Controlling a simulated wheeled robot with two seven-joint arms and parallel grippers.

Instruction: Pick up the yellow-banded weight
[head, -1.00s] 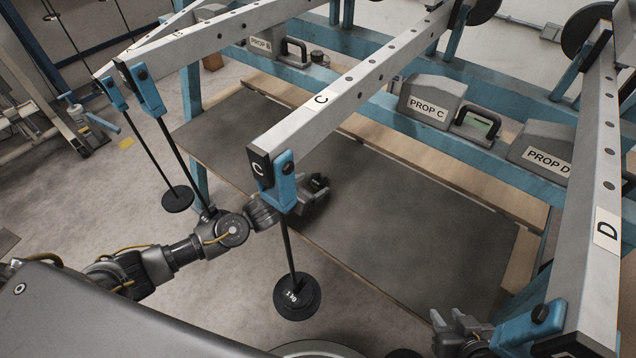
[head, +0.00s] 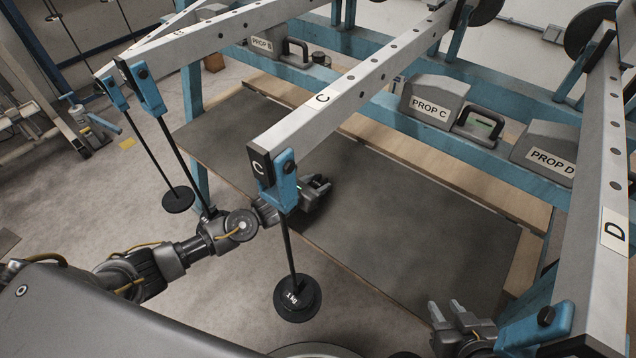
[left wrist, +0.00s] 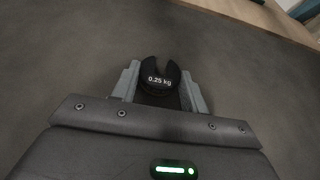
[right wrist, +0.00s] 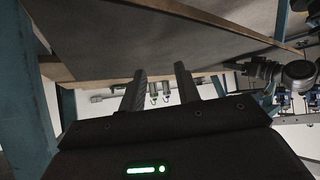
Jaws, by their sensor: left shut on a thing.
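My left gripper (head: 316,190) is shut on a small black slotted weight (left wrist: 160,80) labelled 0.25 kg, seen between its fingers in the left wrist view. No yellow band shows on the visible part of this weight. In the head view the left gripper is over the dark board (head: 420,225), behind the end of lever C (head: 258,165), and the weight is too small to make out. My right gripper (head: 458,318) is open and empty at the lower right, beside the end of lever D; its parted fingers show in the right wrist view (right wrist: 162,78).
A 1 kg disc (head: 297,298) hangs on a rod from lever C, in front of my left gripper. Lever D (head: 598,200) runs down the right side. Prop C (head: 433,100) and Prop D (head: 545,150) sit on the blue frame. Most of the board is bare.

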